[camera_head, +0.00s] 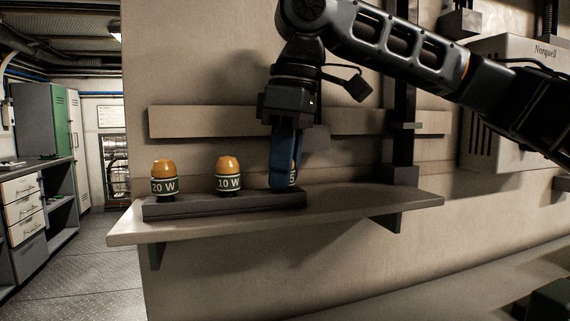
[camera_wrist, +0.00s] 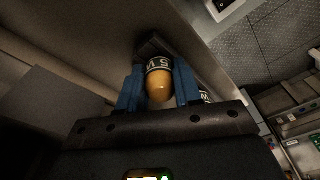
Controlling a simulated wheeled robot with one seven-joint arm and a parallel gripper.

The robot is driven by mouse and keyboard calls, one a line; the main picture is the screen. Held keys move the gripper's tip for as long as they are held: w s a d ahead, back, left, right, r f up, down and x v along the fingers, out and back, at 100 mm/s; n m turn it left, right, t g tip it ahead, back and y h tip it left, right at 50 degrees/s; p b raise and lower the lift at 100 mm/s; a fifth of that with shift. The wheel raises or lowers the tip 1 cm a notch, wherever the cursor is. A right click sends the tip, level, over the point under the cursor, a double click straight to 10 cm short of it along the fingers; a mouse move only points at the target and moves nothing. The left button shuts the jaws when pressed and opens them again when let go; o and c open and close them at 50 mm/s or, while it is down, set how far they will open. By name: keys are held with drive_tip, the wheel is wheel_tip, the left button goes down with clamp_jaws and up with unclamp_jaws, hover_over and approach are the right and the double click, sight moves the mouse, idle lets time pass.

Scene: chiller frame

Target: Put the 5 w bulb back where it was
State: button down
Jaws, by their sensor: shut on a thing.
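The 5 W bulb shows in the wrist view (camera_wrist: 159,84) as an amber dome with a dark label band, between the two blue fingers of my gripper (camera_wrist: 160,88). In the head view my gripper (camera_head: 284,182) points down at the right end of a dark holder strip (camera_head: 225,208). The bulb's label edge (camera_head: 293,178) peeks out beside the fingers there; the rest is hidden. The bulb is upright at the strip's right end. Whether its base is seated in the strip is hidden by the fingers.
A 20 W bulb (camera_head: 164,179) and a 10 W bulb (camera_head: 229,176) stand upright on the strip to the left. The strip lies on a wall shelf (camera_head: 350,200), bare to the right up to a dark vertical post (camera_head: 403,130). A beige box (camera_head: 510,100) hangs at right.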

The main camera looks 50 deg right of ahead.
drive_tip(key=c, duration=0.8)
unclamp_jaws()
drive_tip(key=shift+r, duration=0.1)
drive_tip(key=r, duration=0.4)
drive_tip(key=s+r, duration=0.1)
drive_tip(key=r, duration=0.3)
drive_tip(key=r+p, duration=0.1)
drive_tip(key=r, duration=0.3)
drive_tip(key=shift+s+d, duration=0.2)
drive_tip(key=shift+d, duration=0.1)
